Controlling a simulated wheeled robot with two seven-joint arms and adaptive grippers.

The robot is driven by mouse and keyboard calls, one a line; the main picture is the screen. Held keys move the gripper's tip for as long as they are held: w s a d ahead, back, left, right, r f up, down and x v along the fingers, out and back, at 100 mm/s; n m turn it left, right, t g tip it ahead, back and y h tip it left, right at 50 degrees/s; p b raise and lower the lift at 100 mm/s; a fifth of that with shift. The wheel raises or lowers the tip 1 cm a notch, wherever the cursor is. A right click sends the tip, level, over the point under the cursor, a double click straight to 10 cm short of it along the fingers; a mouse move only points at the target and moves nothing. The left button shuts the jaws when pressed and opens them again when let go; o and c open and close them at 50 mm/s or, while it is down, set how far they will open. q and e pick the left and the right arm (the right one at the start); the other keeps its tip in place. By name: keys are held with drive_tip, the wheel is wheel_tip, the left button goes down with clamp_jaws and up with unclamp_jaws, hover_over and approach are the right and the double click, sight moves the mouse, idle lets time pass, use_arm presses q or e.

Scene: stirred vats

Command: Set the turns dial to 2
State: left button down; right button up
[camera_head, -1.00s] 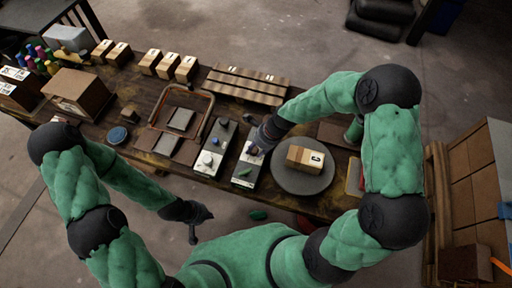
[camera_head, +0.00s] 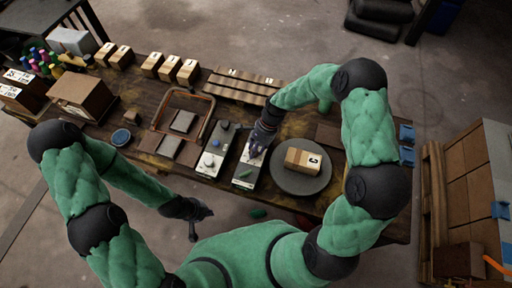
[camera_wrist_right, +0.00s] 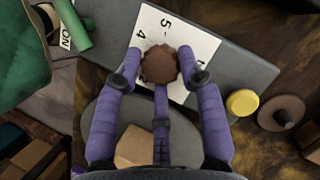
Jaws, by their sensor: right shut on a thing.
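The turns dial is a round brown knob (camera_wrist_right: 159,65) on a white plate (camera_wrist_right: 198,46) with printed numbers; 5 and 4 are readable in the right wrist view and others are partly covered. My right gripper (camera_wrist_right: 156,68) has its purple fingers closed around the knob. In the head view my right gripper (camera_head: 257,150) is over the panel (camera_head: 245,173) beside the round turntable, and it hides the knob. The knob's pointer mark cannot be made out. My left gripper (camera_head: 198,212) hangs in front of the table's near edge, empty, with its fingers too small to judge.
A grey round turntable (camera_head: 285,182) bearing a wooden box (camera_head: 303,161) stands right of the panel. Another panel with knobs (camera_head: 209,163) stands to the left. A yellow button (camera_wrist_right: 242,102) and brown disc (camera_wrist_right: 281,112) lie near my right gripper. Slatted wood (camera_head: 240,87) lies behind.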

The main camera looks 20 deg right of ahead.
drive_tip(key=n, duration=0.2)
drive_tip(key=w+n+g+h+p, duration=0.1)
drive_tip(key=n, duration=0.1)
drive_tip(key=shift+a+r+n, duration=0.15)
drive_tip(key=shift+n, duration=0.15)
drive_tip(key=n, duration=0.2)
drive_tip(key=n+g+h, duration=0.1)
drive_tip(key=n, duration=0.1)
drive_tip(key=shift+a+n+g, duration=0.15)
drive_tip(key=shift+n+g, duration=0.15)
drive_tip(key=n, duration=0.1)
drive_tip(key=n+h, duration=0.1)
drive_tip(key=n, duration=0.1)
drive_tip(key=n+h, duration=0.1)
drive_tip(key=n, duration=0.1)
drive_tip(key=shift+a, duration=0.25)
drive_tip(key=shift+a+n+h, duration=0.1)
drive_tip(key=shift+n+h, duration=0.9)
drive_tip(key=shift+n, duration=1.1)
drive_tip(key=shift+s, duration=0.1)
drive_tip(key=o, duration=1.1)
drive_tip(key=shift+s, duration=0.1)
